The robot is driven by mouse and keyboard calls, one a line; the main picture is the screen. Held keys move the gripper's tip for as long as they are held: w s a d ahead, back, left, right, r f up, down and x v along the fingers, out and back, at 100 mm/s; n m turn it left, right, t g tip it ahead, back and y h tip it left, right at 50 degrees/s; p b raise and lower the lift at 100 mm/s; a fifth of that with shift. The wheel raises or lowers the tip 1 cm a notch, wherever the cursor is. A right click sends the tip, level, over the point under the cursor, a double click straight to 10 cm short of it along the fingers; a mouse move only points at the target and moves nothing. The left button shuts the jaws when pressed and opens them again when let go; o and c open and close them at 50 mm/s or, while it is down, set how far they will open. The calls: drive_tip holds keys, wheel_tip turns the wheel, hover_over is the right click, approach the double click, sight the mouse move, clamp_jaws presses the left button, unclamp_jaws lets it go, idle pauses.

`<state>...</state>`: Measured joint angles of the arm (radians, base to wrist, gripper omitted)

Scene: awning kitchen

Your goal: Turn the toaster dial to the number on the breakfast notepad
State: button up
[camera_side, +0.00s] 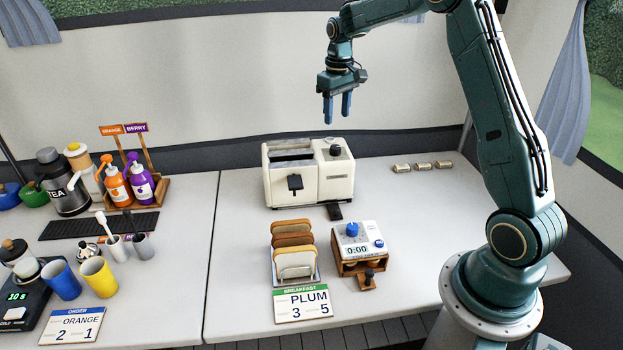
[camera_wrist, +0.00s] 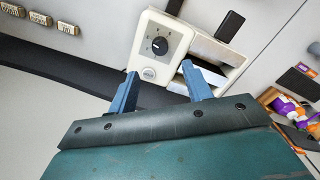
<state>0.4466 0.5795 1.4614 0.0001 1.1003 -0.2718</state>
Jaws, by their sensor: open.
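The cream toaster (camera_side: 307,170) stands at the back of the table, with a dark dial (camera_side: 335,151) on its top right. In the wrist view the dial (camera_wrist: 159,46) is a dark knob on the toaster's pale panel (camera_wrist: 147,29); its setting is too small to read. The breakfast notepad (camera_side: 303,304) lies at the front edge and reads PLUM, with 3 and 5 below. My gripper (camera_side: 337,118) is open and empty, pointing down in the air above and behind the toaster. Its fingertips (camera_wrist: 160,68) show just short of the dial in the wrist view, touching nothing.
A rack of bread slices (camera_side: 293,255) and an egg timer (camera_side: 358,240) on a wooden stand are in front of the toaster. Several small tan blocks (camera_side: 423,166) lie at the back right. Sauce bottles (camera_side: 118,186) stand to the left. The table right of the timer is clear.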

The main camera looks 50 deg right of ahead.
wheel_tip(320, 180, up, 4)
drive_tip(key=shift+r, duration=0.1)
drive_tip(key=shift+a, duration=0.1)
idle(0.4)
drive_tip(key=s+a+r+n+t, duration=0.1)
drive_tip(key=s+a+r+t, duration=0.2)
drive_tip(key=s+a+r, duration=0.85)
drive_tip(key=s+a+f+t, duration=0.1)
drive_tip(key=s+a+f, duration=0.1)
drive_tip(key=s+a, duration=0.3)
drive_tip(key=s+a+f+n+t, duration=0.1)
drive_tip(key=s+a, duration=0.4)
drive_tip(key=s, duration=0.7)
drive_tip(key=shift+s+a+f+t, duration=0.2)
drive_tip(key=shift+a+f+t, duration=0.15)
drive_tip(key=shift+f, duration=0.55)
